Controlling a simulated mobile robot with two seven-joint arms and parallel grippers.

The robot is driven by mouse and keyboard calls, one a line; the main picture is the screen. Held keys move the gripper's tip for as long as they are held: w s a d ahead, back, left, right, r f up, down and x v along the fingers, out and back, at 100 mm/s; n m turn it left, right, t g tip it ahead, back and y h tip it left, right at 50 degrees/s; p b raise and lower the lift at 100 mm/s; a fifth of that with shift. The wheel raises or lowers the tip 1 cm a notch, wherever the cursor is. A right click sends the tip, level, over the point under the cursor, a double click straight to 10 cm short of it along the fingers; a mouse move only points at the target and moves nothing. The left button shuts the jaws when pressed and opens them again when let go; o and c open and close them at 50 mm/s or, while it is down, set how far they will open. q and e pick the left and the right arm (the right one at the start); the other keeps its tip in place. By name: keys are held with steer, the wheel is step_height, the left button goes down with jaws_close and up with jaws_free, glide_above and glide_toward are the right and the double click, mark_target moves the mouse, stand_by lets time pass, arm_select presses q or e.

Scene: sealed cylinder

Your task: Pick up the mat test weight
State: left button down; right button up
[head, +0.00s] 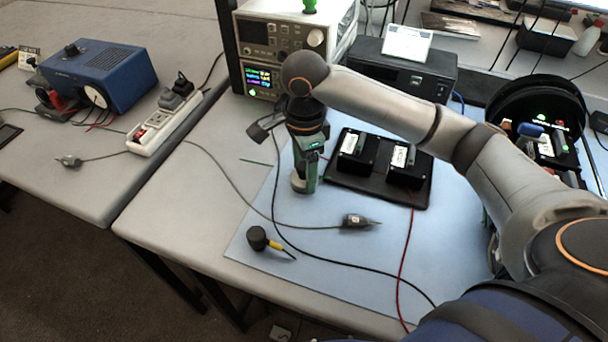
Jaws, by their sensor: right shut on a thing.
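My right gripper (305,178) points down over the left part of the blue mat (330,275). It is shut on a short grey cylinder (298,184), which looks like the mat test weight. The gripper hides much of it, and I cannot tell whether it touches the mat. A small black cylinder (257,238) with a yellow-ended lead beside it lies nearer on the mat. My left gripper is not in view.
A black tray (378,190) with two black boxes is right of the gripper. A probe (357,221) and loose cables cross the mat in front. Instruments (262,50) stand behind. A power strip (160,122) and blue unit (100,75) are on the left table.

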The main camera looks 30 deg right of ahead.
jaws_close()
steer(key=shift+r, duration=0.1)
